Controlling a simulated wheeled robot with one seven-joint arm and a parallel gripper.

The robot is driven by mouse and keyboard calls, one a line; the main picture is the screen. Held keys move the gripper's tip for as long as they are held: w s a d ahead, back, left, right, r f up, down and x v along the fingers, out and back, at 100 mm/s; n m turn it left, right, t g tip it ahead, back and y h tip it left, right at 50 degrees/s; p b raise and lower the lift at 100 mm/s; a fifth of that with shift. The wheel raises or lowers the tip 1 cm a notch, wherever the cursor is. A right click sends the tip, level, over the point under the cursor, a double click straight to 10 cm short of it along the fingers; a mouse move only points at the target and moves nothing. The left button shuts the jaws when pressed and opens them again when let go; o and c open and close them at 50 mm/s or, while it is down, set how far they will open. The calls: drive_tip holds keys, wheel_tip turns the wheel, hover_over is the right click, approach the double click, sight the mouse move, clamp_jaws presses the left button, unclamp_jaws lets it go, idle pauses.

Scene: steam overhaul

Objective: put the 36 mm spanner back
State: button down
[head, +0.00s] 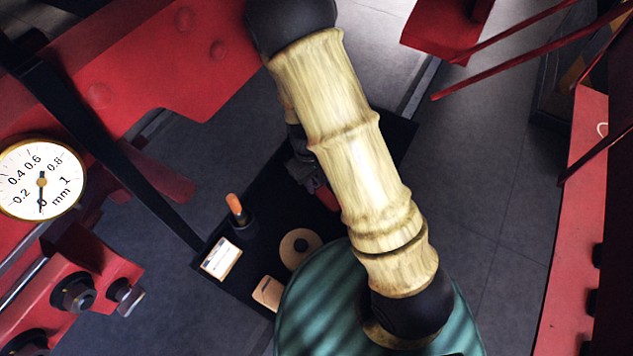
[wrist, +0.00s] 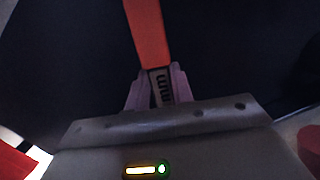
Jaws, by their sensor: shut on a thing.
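In the wrist view my gripper (wrist: 160,88) is shut on a flat metal piece with an orange-red handle (wrist: 148,35). The metal bears the letters "mm"; its number is hidden, so I take it to be the 36 mm spanner but cannot read the size. The handle extends up and away from the fingers over a dark background. In the head view my pale arm covers much of the middle. A dark gripper part (head: 303,168) shows beside it, with a bit of red (head: 326,197) just below. The spanner's resting place cannot be made out.
A black tray or bench top (head: 262,222) holds an orange-tipped item (head: 236,204) in a dark holder, a white card (head: 221,259), a tan ring (head: 287,252) and a tan block (head: 267,293). Red machinery and a dial gauge (head: 42,180) stand left; a red beam (head: 575,220) is right.

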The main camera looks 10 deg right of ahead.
drive_tip(key=shift+s+f, duration=0.3)
drive_tip(key=shift+f, duration=0.2)
drive_tip(key=shift+s+f, duration=0.25)
drive_tip(key=shift+f, duration=0.2)
drive_tip(key=c, duration=1.3)
unclamp_jaws()
drive_tip(key=shift+w+r, duration=0.25)
drive_tip(key=shift+r, duration=0.2)
drive_tip(key=shift+o, duration=0.9)
drive_tip(key=w+a+r, duration=0.1)
drive_tip(key=w+r, duration=0.2)
drive_tip(key=r, duration=1.5)
drive_tip(key=shift+a+b, duration=0.2)
drive_tip(key=shift+b, duration=0.15)
drive_tip(key=shift+r, duration=0.1)
drive_tip(key=s+d+m+t+y, duration=0.1)
drive_tip(key=s+d+m+t, duration=0.3)
drive_tip(key=d, duration=0.6)
drive_tip(key=s+m, duration=0.2)
drive_tip(key=shift+s, duration=0.3)
drive_tip(key=shift+d, duration=0.1)
